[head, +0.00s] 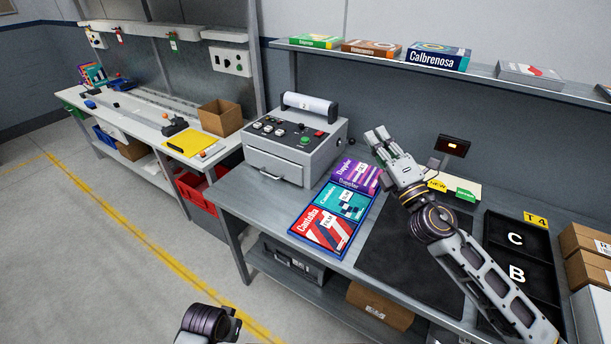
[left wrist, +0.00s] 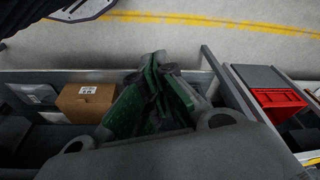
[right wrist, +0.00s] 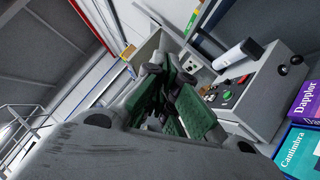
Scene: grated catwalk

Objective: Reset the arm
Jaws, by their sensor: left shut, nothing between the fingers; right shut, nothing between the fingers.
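My right arm reaches in from the lower right in the head view. Its gripper (head: 378,138) is raised over the workbench (head: 262,203), right of the grey machine. The right gripper (right wrist: 163,75) is shut and empty in the right wrist view. My left arm shows only as a dark joint at the bottom edge of the head view, with its gripper out of that frame. In the left wrist view the left gripper (left wrist: 155,65) is shut and empty, with the floor and the bench's lower shelf behind it.
A grey control machine (head: 292,142) and a tray of boxes, including a red one (head: 322,229), stand on the bench. A black mat (head: 400,255) lies bare. Black bins (head: 515,239) and cartons (head: 585,246) are at right. A shelf (head: 390,60) with boxes runs above. Floor is open at left.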

